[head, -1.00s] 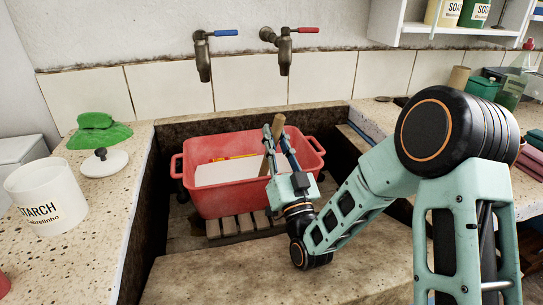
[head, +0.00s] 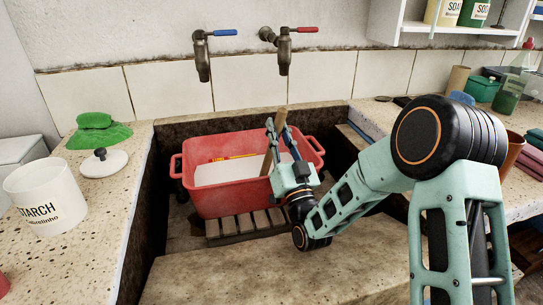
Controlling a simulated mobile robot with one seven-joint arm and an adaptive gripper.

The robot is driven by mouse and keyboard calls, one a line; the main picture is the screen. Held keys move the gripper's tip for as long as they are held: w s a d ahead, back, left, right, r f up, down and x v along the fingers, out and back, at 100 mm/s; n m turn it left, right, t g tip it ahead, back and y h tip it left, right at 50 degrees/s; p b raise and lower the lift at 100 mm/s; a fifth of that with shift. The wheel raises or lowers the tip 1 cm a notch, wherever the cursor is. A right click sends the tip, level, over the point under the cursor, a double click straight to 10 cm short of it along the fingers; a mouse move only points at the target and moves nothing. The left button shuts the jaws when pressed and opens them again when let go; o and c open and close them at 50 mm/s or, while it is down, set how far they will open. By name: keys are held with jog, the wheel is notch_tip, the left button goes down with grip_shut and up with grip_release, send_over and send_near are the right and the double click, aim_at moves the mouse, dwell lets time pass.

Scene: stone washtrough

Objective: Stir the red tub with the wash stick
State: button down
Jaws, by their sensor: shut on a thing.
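The red tub (head: 224,205) stands on a wooden slat rack inside the stone trough, with a pale, whitish content (head: 225,174) in it. The wash stick (head: 274,142) is a wooden rod, tilted, with its top sticking up above the tub and its lower part inside the tub's right half. My gripper (head: 276,139) is shut on the wash stick, over the tub's right front rim. A yellow-orange strip (head: 234,157) shows along the tub's inner back wall. The stick's lower end is hidden.
Two taps, blue-handled (head: 203,54) and red-handled (head: 284,50), hang above the tub. A white starch pot (head: 46,196), a lid (head: 104,163) and a green cloth (head: 98,134) are on the left counter. The slat rack (head: 247,224) lies under the tub. A shelf (head: 440,31) is at upper right.

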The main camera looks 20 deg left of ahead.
jog(key=shift+s+d, duration=0.35)
jog(key=shift+s, duration=0.3)
jog(key=shift+r, duration=0.1)
jog(key=d+r+p, duration=0.3)
jog(key=r+p, duration=0.3)
jog(key=r, duration=0.8)
jog(key=shift+w+d+r, duration=0.35)
jog(key=shift+w+r, duration=0.05)
jog(key=shift+w, duration=0.05)
dwell(0.7)
